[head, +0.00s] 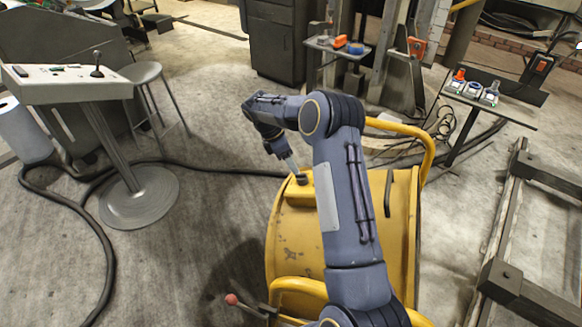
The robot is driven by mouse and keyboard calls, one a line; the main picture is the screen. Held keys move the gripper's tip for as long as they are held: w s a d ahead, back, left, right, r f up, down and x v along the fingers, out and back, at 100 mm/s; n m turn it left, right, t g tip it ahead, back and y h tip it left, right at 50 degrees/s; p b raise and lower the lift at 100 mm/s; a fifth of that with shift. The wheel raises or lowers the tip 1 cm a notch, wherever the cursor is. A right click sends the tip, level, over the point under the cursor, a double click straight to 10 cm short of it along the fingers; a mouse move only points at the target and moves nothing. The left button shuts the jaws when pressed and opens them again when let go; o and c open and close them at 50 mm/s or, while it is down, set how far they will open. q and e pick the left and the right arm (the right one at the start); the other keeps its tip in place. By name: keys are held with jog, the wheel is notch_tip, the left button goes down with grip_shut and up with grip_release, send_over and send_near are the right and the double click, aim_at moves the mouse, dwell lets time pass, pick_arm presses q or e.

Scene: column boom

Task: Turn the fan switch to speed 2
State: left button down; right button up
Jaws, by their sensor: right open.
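A yellow drum fan (290,245) stands on the floor in the middle of the head view, partly hidden behind my right arm. On its top is a yellow switch box (298,194) with a small dark knob (301,179). My right gripper (294,168) reaches down to this knob from the upper left. Its fingertips are at or just above the knob; contact cannot be told. The right jaws are open. The knob's pointer and speed marks are too small to read. My left gripper is not in view.
A control desk (70,84) and a stool (141,75) stand at the left. A black cable (215,171) crosses the floor behind the fan. A lever with a red ball (231,299) is at the front. A small table (520,117) and dark rails (500,240) are at the right.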

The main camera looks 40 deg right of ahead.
aim_at(299, 175)
jog(key=x, duration=0.7)
jog(key=shift+s+f+p, duration=0.1)
jog(key=shift+f+p, duration=0.2)
jog(key=shift+p, duration=0.05)
jog(key=c, duration=1)
